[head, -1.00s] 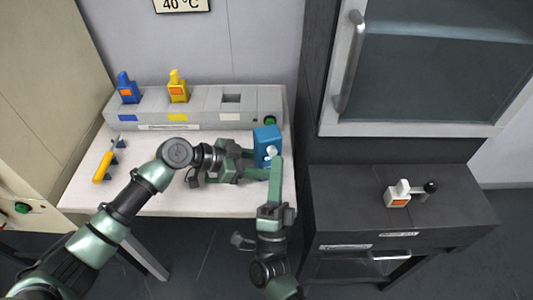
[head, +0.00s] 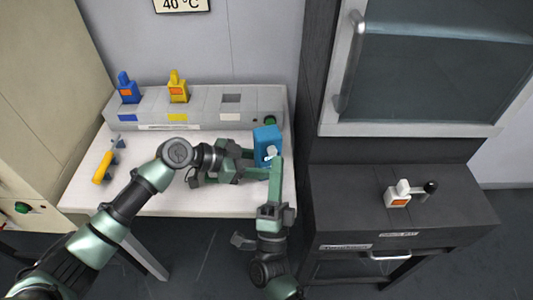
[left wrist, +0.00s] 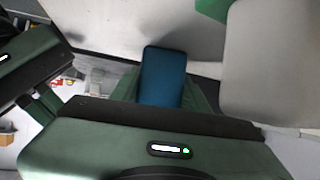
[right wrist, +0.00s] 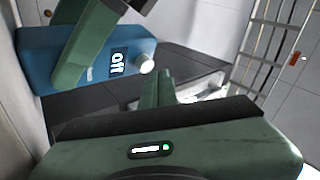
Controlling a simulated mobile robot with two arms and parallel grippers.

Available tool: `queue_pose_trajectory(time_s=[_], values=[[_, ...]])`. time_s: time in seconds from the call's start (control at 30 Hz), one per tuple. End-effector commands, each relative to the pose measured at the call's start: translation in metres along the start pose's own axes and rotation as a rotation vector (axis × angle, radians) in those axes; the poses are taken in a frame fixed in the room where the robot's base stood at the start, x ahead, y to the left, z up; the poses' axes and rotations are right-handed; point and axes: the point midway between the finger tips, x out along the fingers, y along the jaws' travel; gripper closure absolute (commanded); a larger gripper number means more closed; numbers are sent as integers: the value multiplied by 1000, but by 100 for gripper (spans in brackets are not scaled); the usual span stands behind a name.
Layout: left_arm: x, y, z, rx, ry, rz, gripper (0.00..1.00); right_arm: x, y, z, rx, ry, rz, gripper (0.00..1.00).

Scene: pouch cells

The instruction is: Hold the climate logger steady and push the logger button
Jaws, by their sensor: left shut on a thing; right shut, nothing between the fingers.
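The climate logger (head: 266,135) is a blue box standing upright near the right edge of the white table. Its face reads "off" in the right wrist view (right wrist: 82,72), with a round white button (right wrist: 147,66) sticking out beside the display. My left gripper (head: 262,160) is shut on the logger from the left; the logger's blue top shows between its fingers in the left wrist view (left wrist: 163,75). My right gripper (head: 276,162) is shut and empty, its fingertips right at the button. I cannot tell whether they touch it. A left finger hides part of the logger's face.
A grey rack (head: 200,105) behind holds a blue bottle-like piece (head: 128,92) and a yellow one (head: 178,90), with one open slot. A yellow-handled tool (head: 103,167) lies on the table (head: 140,200) at left. A dark cabinet (head: 340,205) stands at right.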

Motion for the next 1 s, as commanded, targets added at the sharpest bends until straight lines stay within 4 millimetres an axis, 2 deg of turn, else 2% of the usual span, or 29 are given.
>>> queue_pose_trajectory(time_s=[1.0], values=[[0, 0, 0, 0, 1, 0, 77, 7, 5, 5, 0, -1, 1, 100]])
